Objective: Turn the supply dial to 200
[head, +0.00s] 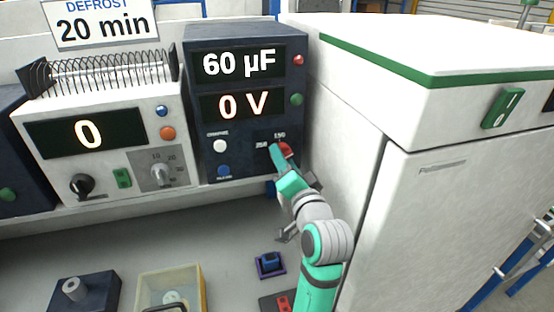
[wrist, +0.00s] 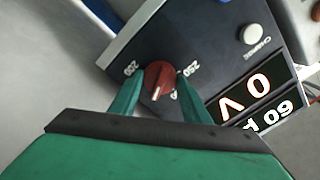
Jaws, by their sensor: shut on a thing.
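The supply dial is a red knob (wrist: 160,80) with a white pointer line on the dark supply unit (head: 233,60). My gripper (wrist: 158,96) is shut on it, one green finger on each side. In the wrist view the pointer line faces down, toward my palm. A 200 label (wrist: 131,69) is left of the knob and a 250 label (wrist: 193,70) right of it; another label below right is partly hidden by a finger. In the head view the red dial (head: 286,149) shows partly behind my gripper (head: 279,157). The unit's displays read 60 µF and 0 V.
A white supply box (head: 106,115) with a 0 display and a coil on top stands left. A white cabinet (head: 350,120) stands close on the right. A yellowish tray (head: 205,290), a dark block (head: 85,292) and a small blue part (head: 270,262) are on the bench below.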

